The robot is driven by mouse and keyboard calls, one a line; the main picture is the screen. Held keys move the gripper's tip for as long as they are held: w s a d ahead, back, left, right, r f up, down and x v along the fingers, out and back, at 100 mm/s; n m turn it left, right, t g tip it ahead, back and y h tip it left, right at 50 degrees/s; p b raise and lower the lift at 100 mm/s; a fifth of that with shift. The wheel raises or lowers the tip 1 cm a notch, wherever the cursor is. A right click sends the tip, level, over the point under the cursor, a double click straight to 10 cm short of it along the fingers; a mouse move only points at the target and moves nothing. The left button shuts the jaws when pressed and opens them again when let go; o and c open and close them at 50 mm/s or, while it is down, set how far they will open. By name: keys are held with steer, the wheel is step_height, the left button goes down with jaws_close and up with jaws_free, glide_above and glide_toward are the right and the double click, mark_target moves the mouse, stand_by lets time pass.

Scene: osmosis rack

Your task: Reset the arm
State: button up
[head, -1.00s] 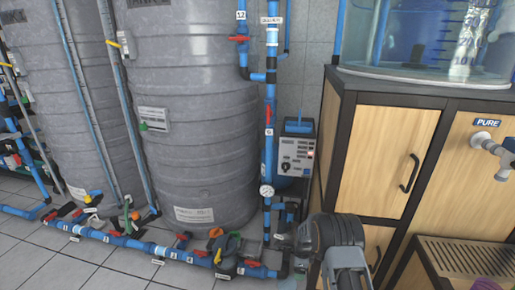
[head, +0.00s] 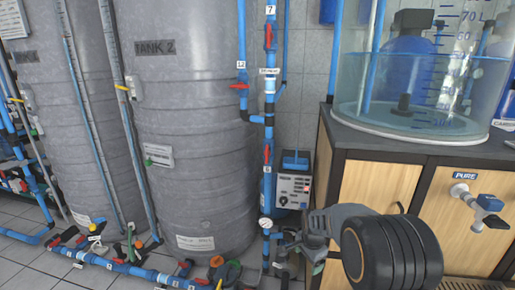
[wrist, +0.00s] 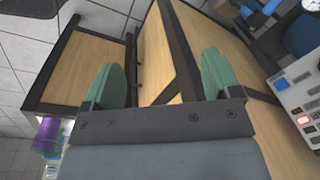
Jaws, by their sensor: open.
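My gripper (wrist: 160,82) shows in the wrist view with its two green fingers spread apart and nothing between them. Behind the fingers are the wooden cabinet panels (wrist: 205,40) with dark frames, tilted in this view. In the head view my arm reaches in from the lower right, in front of the cabinet (head: 375,190). Its far end is beside the control box (head: 294,190) and the blue vertical pipe (head: 267,185). The fingertips are hard to make out there.
Two grey tanks (head: 190,120) stand at the left, with blue valved pipes (head: 125,268) along the floor before them. A clear water vessel (head: 425,105) stands on the cabinet. A tap (head: 480,205) sticks out at the right. A purple object (wrist: 47,135) shows in the wrist view.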

steer(key=s+r+n+t+p, duration=0.1)
steer(key=s+r+n+p, duration=0.5)
steer(key=r, duration=1.1)
steer(key=s+r+n+t+p, duration=0.1)
steer(key=s+r+n+p, duration=0.5)
steer(key=s+r+p, duration=0.6)
steer(key=s+r, duration=0.3)
steer(key=r, duration=0.2)
steer(key=shift+s+a+r+n, duration=0.2)
steer(key=shift+s+r+n, duration=0.1)
steer(key=shift+n, duration=0.1)
steer(key=shift+c, duration=0.2)
